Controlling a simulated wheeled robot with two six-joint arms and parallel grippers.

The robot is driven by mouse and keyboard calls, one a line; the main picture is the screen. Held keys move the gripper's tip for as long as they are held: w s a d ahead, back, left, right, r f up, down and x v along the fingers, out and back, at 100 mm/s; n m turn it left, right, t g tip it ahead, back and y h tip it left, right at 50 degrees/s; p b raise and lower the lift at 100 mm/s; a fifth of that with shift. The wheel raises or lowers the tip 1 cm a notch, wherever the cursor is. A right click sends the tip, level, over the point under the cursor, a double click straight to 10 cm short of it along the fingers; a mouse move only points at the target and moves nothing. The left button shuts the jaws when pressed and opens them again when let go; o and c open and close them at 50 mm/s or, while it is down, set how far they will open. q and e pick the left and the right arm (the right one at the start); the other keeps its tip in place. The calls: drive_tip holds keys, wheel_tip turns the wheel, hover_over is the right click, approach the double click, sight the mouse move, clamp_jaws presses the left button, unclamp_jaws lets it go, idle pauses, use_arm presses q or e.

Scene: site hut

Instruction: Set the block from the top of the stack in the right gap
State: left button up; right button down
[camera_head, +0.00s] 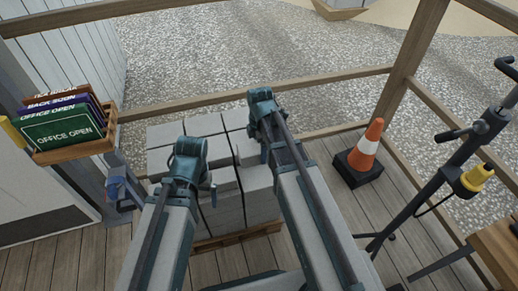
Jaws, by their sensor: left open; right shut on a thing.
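A stack of pale grey blocks (229,205) stands on a wooden pallet (237,238) in front of me, with narrow dark gaps between blocks. My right gripper (264,150) is over the right side of the stack, shut on a grey block (243,148) at the top. Its fingertips are mostly hidden behind my own wrist and arm. I cannot tell whether this block is clear of those below. My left gripper (208,190) is open above the front left part of the stack, its fingers largely hidden. My forearms cover parts of the stack, and I cannot make out the right gap clearly.
A wooden rack of signs (75,130) is at the left. An orange and white cone (368,146) on a black base stands right of the stack. A dark stand (440,185) with a yellow part is further right. Wooden rails (330,85) run behind; plank floor shows around the pallet.

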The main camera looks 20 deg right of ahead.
drive_tip(key=shift+f, duration=0.1)
drive_tip(key=shift+f+b, duration=5.7)
drive_tip(key=shift+b, duration=0.05)
unclamp_jaws()
drive_tip(key=shift+r, duration=0.1)
wheel_tip(320, 180, up, 14)
drive_tip(key=p, duration=1.4)
drive_tip(key=shift+f, duration=0.3)
